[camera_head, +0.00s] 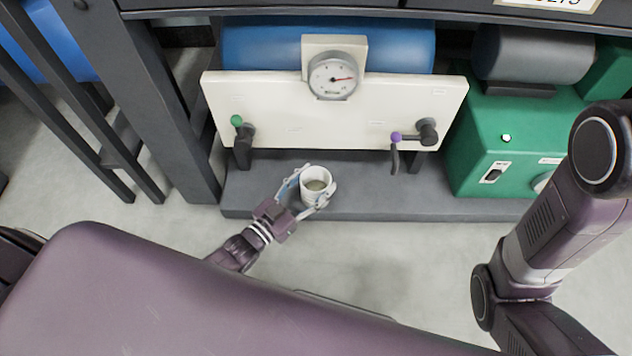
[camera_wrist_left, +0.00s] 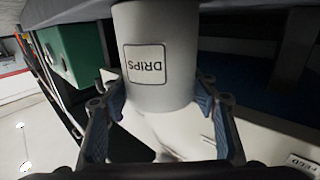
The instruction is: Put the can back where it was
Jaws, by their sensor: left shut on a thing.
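The can (camera_head: 318,186) is a white, open-topped cup with something dull greenish inside. It is upright over the grey ledge below the white panel, between the two valves. Whether its base touches the ledge is hard to tell. In the left wrist view the can (camera_wrist_left: 178,80) fills the upper middle, with a label reading DRIPS. My left gripper (camera_head: 305,190) is shut on the can, a finger on each side; its fingers also show in the left wrist view (camera_wrist_left: 160,112). My right arm shows at the right of the head view, but its gripper is out of view.
The grey ledge (camera_head: 375,202) is bare to the right of the can. Above it, the white panel (camera_head: 290,105) carries a round gauge (camera_head: 334,76), a green-knobbed valve (camera_head: 243,128) and a purple-knobbed valve (camera_head: 422,133). A green machine (camera_head: 475,150) stands at the right.

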